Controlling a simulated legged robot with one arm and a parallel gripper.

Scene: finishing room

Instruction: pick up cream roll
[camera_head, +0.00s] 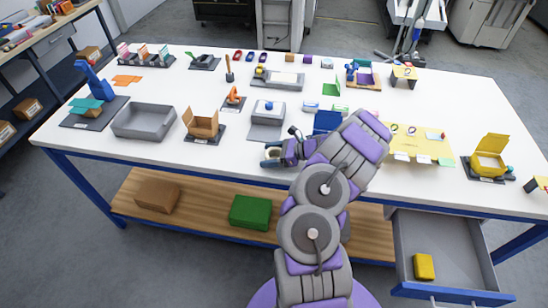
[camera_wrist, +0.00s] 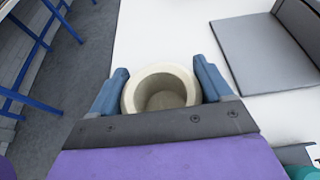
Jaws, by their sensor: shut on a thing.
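In the wrist view, the cream roll (camera_wrist: 160,90) is a hollow cream-coloured cylinder, seen from its open end. The two blue fingers of my gripper (camera_wrist: 160,88) stand on either side of it, closed against its sides. In the head view, my gripper (camera_head: 273,154) is at the front edge of the white table, low beside a blue object. The cream roll shows only as a small pale patch there, mostly hidden by the fingers. I cannot tell whether it touches the table.
The white table (camera_head: 215,165) holds a grey tray (camera_head: 145,121), a cardboard box (camera_head: 202,123) and a yellow box (camera_head: 489,158). A drawer (camera_head: 450,255) stands open at the lower right with a yellow block (camera_head: 424,266). A grey plate (camera_wrist: 268,55) lies right of my gripper.

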